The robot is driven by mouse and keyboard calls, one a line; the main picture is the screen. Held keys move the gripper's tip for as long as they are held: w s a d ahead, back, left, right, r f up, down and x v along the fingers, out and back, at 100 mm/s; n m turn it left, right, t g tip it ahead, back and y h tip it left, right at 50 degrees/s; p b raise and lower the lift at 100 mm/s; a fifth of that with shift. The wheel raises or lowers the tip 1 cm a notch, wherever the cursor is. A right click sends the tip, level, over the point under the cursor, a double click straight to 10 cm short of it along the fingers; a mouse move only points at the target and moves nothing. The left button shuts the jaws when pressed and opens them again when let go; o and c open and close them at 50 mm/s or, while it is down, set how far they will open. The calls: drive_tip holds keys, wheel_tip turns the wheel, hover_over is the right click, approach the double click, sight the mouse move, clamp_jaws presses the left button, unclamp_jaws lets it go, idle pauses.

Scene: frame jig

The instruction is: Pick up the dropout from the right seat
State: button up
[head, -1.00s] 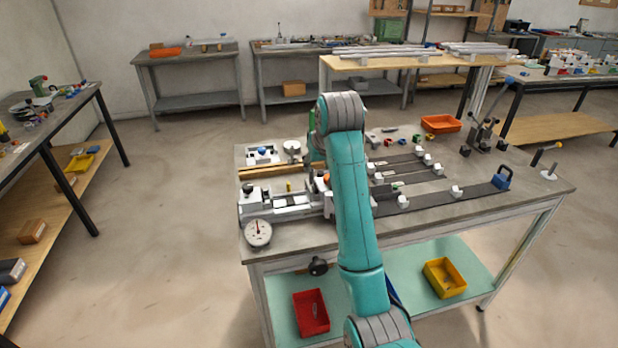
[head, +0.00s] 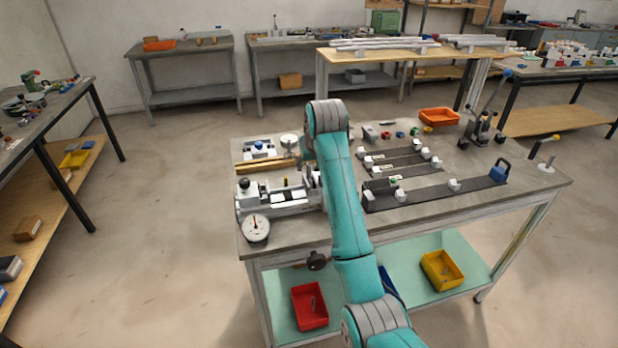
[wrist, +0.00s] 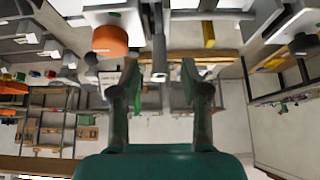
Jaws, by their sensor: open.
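My gripper (wrist: 158,80) is open in the wrist view, with its two dark green fingers well apart. A slender grey upright piece (wrist: 158,58) shows in the gap between the fingertips; it may be the dropout, but I cannot tell, nor whether a finger touches it. An orange knob (wrist: 110,41) on a white block is to its left. A small yellow piece (wrist: 208,34) is to its right. In the head view the white-and-grey jig (head: 290,200) lies on the workbench, its right end hidden behind my teal arm. The arm also hides most of my gripper there.
A round dial gauge (head: 256,228) stands at the bench's front left. Dark flat bars with white blocks (head: 436,196) lie right of my arm. An orange bin (head: 439,117) and a lever press (head: 482,128) are at the back right.

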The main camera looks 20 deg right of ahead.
drive_tip(key=shift+x, duration=0.9)
clamp_jaws()
drive_tip(key=shift+r, duration=0.1)
